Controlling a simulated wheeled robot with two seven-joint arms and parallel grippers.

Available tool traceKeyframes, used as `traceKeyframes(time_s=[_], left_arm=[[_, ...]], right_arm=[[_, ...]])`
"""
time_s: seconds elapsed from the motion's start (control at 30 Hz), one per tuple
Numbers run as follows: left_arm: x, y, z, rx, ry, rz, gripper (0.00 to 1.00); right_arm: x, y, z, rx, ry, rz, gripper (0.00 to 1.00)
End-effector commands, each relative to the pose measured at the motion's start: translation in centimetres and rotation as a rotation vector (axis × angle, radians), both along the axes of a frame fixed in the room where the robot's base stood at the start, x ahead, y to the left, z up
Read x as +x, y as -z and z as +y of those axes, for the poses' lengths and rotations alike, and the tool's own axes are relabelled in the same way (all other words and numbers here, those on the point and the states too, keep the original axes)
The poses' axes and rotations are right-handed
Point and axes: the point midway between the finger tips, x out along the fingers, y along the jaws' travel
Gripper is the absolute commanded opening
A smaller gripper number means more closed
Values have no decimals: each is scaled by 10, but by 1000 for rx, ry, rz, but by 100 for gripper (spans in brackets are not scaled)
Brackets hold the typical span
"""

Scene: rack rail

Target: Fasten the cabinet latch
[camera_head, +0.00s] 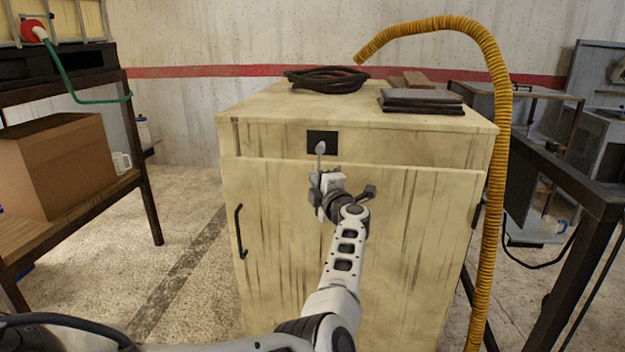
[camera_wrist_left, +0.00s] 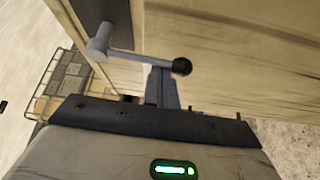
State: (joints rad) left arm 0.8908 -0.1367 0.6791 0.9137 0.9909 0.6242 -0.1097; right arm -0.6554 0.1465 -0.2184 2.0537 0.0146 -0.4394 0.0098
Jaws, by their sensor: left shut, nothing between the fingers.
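The pale wooden cabinet (camera_head: 280,255) stands in front of me with its door shut or nearly so; I cannot tell whether it is flush. The grey latch lever (camera_head: 320,149) sits on a black plate (camera_head: 329,136) above the door's top edge and points down in the head view. The wrist view shows its round hub, grey arm (camera_wrist_left: 140,58) and black ball knob (camera_wrist_left: 182,66). My left gripper (camera_head: 326,182) is shut and empty at the lever's lower end. Its fingertips (camera_wrist_left: 160,75) are close beside the knob; contact is unclear. My right gripper is out of view.
A black door handle (camera_head: 240,232) is on the cabinet's left side. A coiled cable (camera_head: 327,79) and dark flat stack (camera_head: 420,100) lie on top. A yellow hose (camera_head: 487,220) hangs along the right side. A shelf with a cardboard box (camera_head: 60,165) stands left; floor between is clear.

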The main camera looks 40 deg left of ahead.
Motion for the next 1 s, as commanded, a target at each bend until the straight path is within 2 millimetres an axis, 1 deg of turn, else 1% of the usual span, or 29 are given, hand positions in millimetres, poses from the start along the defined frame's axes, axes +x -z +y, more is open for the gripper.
traceKeyframes(time_s=[0.23,0.73,0.87,1.0], left_arm=[[2,-1,-3,3,1,1,0],[1,-1,-2,4,1,1,0],[-3,-4,6,4,3,2,0],[-12,-6,21,5,13,4,0]], right_arm=[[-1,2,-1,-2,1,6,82],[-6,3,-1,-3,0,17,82],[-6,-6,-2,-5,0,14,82],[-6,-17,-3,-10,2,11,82]])
